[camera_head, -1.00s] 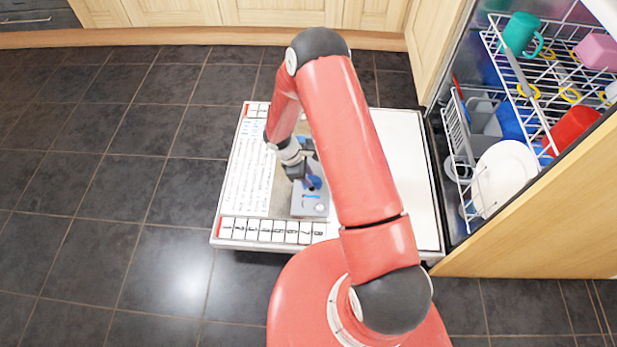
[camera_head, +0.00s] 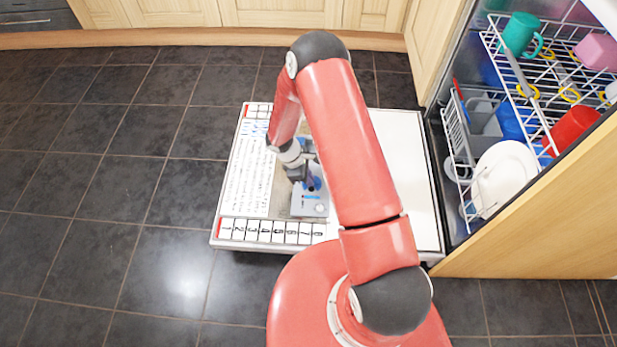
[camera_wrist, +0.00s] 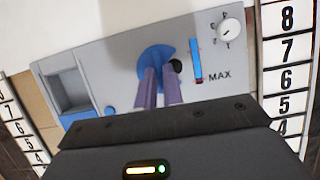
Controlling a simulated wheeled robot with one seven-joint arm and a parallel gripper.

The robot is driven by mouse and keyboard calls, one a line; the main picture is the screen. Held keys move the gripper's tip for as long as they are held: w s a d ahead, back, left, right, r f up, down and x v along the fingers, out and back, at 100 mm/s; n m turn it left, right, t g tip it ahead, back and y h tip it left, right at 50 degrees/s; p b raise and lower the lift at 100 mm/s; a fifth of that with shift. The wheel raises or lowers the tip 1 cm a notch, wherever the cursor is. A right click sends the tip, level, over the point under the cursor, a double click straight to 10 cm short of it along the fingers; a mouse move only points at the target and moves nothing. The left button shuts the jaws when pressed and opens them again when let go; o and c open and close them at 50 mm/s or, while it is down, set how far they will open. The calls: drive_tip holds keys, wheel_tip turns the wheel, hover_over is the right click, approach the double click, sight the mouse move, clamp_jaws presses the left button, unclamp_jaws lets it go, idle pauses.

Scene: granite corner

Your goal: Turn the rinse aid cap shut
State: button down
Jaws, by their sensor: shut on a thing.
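The rinse aid cap (camera_wrist: 154,54) is a round blue disc on a grey dispenser panel (camera_wrist: 115,60), partly hidden by my fingers. My gripper (camera_wrist: 158,82) is shut on the cap, its two purple-looking fingers reaching down onto it in the wrist view. Right beside the cap are a dark round hole (camera_wrist: 175,66) and an upright blue strip (camera_wrist: 195,61) near the word MAX. In the head view the panel (camera_head: 311,206) lies flat on the open dishwasher door, and my gripper (camera_head: 300,176) is over its far part.
A white dial (camera_wrist: 229,31), a small blue button (camera_wrist: 110,111) and a recessed compartment (camera_wrist: 68,91) are on the panel. Numbered strips (camera_head: 265,231) edge the door. Dish racks (camera_head: 545,100) with crockery stand at the right. Tiled floor at the left is clear.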

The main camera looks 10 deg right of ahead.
drive_tip(key=m, duration=0.1)
drive_tip(key=m+g+b, duration=0.1)
drive_tip(key=m, duration=0.1)
drive_tip(key=m+y+b, duration=0.1)
drive_tip(key=shift+w+d+m+g, duration=0.1)
drive_tip(key=shift+w+m+g, duration=0.2)
drive_tip(key=shift+m, duration=0.1)
drive_tip(key=m, duration=0.2)
drive_tip(key=m+g+y+b, duration=0.1)
drive_tip(key=m, duration=0.1)
drive_tip(key=shift+d+m, duration=0.2)
drive_tip(key=shift+m, duration=0.1)
drive_tip(key=m+y, duration=0.1)
drive_tip(key=m, duration=0.1)
drive_tip(key=m+y+b, duration=0.1)
drive_tip(key=m, duration=0.1)
drive_tip(key=shift+d+g, duration=0.2)
drive_tip(key=shift+g, duration=0.1)
drive_tip(key=shift+d+m+y+b, duration=0.15)
drive_tip(key=shift+m+y+b, duration=0.5)
drive_tip(key=shift+m, duration=1.45)
drive_tip(key=c, duration=1.5)
unclamp_jaws()
